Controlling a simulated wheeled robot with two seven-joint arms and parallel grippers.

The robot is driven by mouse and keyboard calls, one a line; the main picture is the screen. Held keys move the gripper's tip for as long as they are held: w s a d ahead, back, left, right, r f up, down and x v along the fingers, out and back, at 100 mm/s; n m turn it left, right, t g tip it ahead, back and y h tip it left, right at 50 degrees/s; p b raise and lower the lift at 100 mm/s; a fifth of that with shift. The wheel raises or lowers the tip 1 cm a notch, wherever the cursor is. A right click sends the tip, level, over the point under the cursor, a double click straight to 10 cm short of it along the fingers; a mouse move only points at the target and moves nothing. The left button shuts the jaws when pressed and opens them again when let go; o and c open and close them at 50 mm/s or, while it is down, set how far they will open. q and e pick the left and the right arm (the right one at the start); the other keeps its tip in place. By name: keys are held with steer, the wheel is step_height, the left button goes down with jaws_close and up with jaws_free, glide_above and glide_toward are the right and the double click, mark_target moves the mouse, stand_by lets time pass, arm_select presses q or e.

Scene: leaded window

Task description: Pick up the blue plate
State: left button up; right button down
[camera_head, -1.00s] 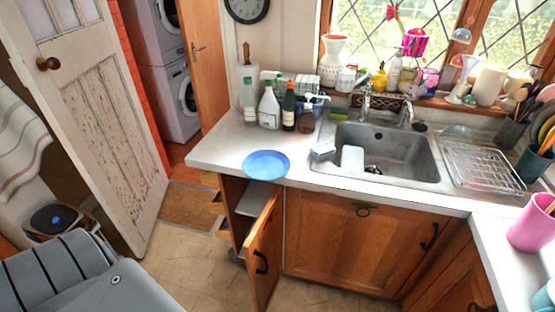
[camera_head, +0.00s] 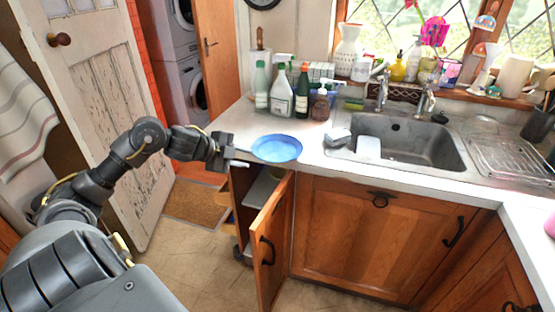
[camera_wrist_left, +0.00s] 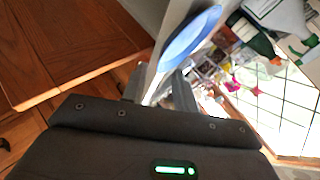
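The blue plate (camera_head: 277,148) lies flat on the white worktop near its left front corner. In the left wrist view the plate (camera_wrist_left: 190,36) shows tilted, just beyond the fingers. My left gripper (camera_head: 237,153) is at the worktop's left edge, just left of the plate and apart from it. In the left wrist view its two fingers (camera_wrist_left: 160,88) stand apart, with the worktop edge seen between them and nothing held. My right gripper is in neither view.
Several bottles (camera_head: 282,98) stand behind the plate. A metal sink (camera_head: 430,147) is to the right. A cupboard door (camera_head: 270,236) hangs open below the plate. The worktop (camera_head: 234,122) is clear just behind the plate's left side.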

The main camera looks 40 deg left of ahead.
arm_select(q)
steer(key=w, duration=0.1)
steer(key=w+d+m, duration=0.1)
steer(key=w, duration=0.1)
steer(key=shift+w+d+f+p, duration=0.1)
steer(key=shift+d+f+p, duration=0.2)
steer(key=shift+d+p, duration=0.1)
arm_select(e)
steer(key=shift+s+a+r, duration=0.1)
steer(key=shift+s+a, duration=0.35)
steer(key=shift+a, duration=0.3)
arm_select(q)
steer(key=p+x, duration=0.1)
steer(key=x, duration=0.4)
steer(key=shift+f, duration=0.2)
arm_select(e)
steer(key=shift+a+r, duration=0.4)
arm_select(q)
jaws_close()
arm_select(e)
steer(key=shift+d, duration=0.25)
